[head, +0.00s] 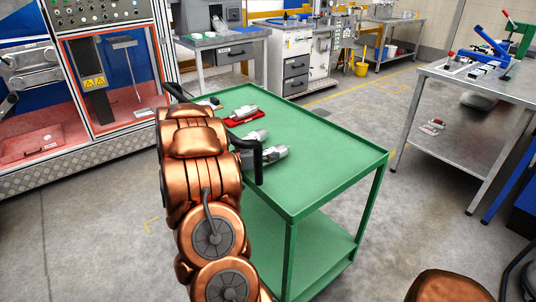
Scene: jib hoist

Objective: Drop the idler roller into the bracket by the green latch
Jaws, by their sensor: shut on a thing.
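Silver cylindrical parts lie on or just above the green cart's top (335,155): one part (244,113) is at the red tray, and another part (268,155) is close beside my arm. I cannot tell which is the idler roller or whether one is held. On the grey bench at the right, a green upright piece (522,40) that may be the latch stands by a fixture with blue levers (490,42). The bracket is too small to make out.
A red tray (243,118) lies on the cart. An orange-framed machine (115,75) fills the left.

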